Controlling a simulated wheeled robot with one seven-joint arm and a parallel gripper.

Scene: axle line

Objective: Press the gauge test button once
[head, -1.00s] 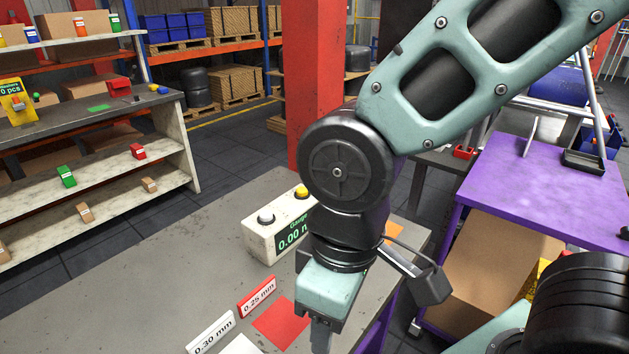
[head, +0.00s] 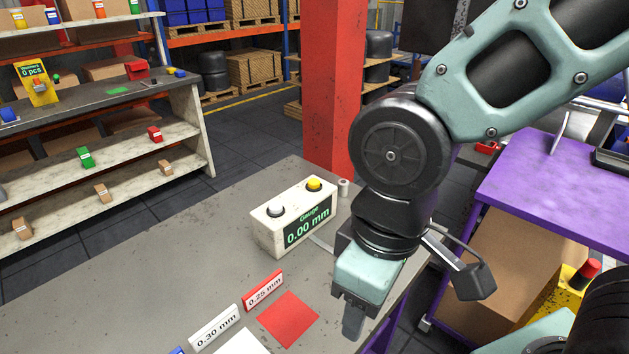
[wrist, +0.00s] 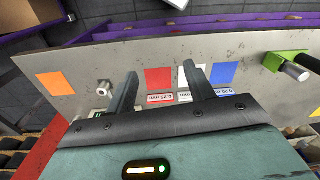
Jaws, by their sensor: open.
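The gauge (head: 292,221) is a cream box on the grey table, with a green display reading 0.00 mm. On its top are a white button (head: 276,209) and a yellow button (head: 314,184), both on black bases. Which one is the test button I cannot read. My gripper (head: 353,328) points down over the table's right side, right of and nearer than the gauge, apart from it. In the wrist view my gripper (wrist: 162,92) shows its two fingers spread with nothing between them. The gauge is mostly hidden there behind the gripper body.
A red label (head: 265,289) and a white 0.30 mm label (head: 214,330) stand on the table (head: 190,265) by a red square (head: 288,318). A small metal cylinder (head: 343,188) stands behind the gauge. A red pillar (head: 334,90) rises beyond. The table left of the gauge is clear.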

